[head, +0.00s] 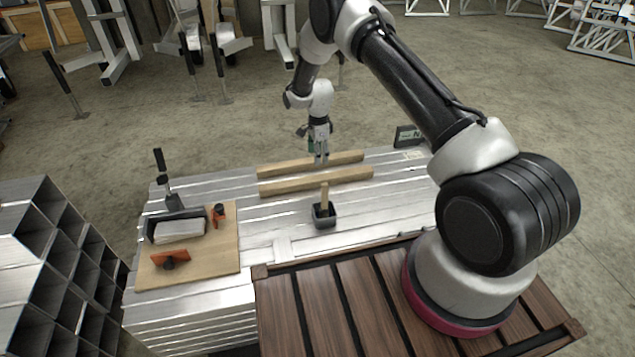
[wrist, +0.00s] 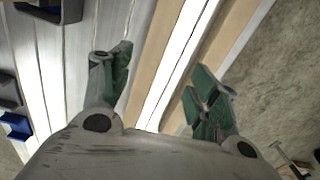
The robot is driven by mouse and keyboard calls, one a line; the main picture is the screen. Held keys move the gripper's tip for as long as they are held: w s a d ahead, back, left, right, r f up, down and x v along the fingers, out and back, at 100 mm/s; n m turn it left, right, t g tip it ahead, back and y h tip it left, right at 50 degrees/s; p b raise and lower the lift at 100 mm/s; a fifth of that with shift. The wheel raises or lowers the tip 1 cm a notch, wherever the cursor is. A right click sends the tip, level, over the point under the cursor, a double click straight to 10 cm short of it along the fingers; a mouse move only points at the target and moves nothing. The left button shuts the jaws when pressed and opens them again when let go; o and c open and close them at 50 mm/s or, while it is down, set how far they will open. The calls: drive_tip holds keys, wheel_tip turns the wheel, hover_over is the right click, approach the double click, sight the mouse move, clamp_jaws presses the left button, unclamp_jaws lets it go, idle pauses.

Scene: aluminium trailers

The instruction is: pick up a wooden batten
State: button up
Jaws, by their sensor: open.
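Two long pale wooden battens lie side by side on the ribbed aluminium surface. The far batten (head: 280,168) and the near batten (head: 350,177) are apart, with a bare metal strip between them. My gripper (head: 321,161) is above them near their middle, its fingers covering part of the far batten. In the wrist view, my open, empty gripper (wrist: 163,85) has green-padded fingers. The near batten (wrist: 154,55) runs beside the left finger, and the far batten (wrist: 222,38) passes behind the right finger. Whether the fingertips touch anything is unclear.
A small black container (head: 325,220) with a wooden handle upright in it stands in front of the battens. At left, a wooden board (head: 215,262) carries a dark tray (head: 152,234) and orange-and-black tools. A dark box (head: 408,137) stands at the back right.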

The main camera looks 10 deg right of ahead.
sight(317, 177)
drive_tip(key=shift+m, duration=0.4)
drive_tip(key=f, duration=1.1)
drive_tip(key=shift+s+a+f, duration=0.2)
drive_tip(key=shift+s+f, duration=0.15)
drive_tip(key=shift+f, duration=0.05)
drive_tip(key=shift+c, duration=0.4)
clamp_jaws()
